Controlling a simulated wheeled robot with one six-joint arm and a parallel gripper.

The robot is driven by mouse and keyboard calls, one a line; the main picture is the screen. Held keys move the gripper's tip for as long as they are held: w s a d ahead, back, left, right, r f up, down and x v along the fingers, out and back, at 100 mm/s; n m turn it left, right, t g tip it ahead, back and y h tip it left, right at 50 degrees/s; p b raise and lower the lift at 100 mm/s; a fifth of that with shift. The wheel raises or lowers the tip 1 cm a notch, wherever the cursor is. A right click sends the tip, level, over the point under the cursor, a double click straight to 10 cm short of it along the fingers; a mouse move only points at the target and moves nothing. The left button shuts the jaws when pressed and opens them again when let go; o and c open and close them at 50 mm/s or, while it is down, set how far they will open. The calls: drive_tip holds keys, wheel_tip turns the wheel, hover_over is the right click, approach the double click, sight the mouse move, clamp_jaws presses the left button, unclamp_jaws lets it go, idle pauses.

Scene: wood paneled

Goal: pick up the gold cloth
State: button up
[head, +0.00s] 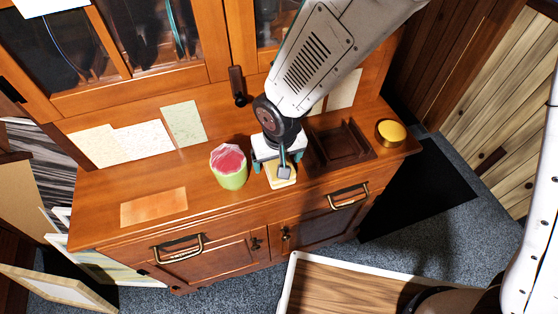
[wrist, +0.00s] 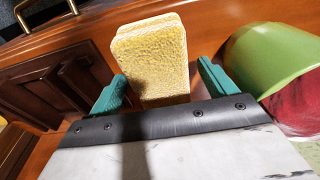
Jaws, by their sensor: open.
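The gold cloth (head: 282,180) looks like a thick, pale yellow folded block and lies on the wooden cabinet top near its front edge. In the wrist view the cloth (wrist: 155,58) shows a rough, speckled surface, with its near end between the two green fingers. My gripper (head: 279,166) is right above the cloth and partly hides it in the head view. My gripper (wrist: 162,72) is open, with one finger on each side of the cloth. A gap shows on the right; the left finger is very close to the cloth, and contact there is unclear.
A green cup (head: 229,167) with a red inside stands just left of my gripper. A dark wooden tray (head: 343,145) is to the right, with a round gold tin (head: 390,133) beyond it. An orange sheet (head: 153,207) lies at the left, and papers (head: 143,141) lie behind.

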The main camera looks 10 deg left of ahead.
drive_tip(key=c, duration=1.1)
drive_tip(key=shift+c, duration=0.2)
wheel_tip(320, 180, up, 28)
drive_tip(key=shift+o, duration=1.3)
drive_tip(key=shift+c, duration=0.5)
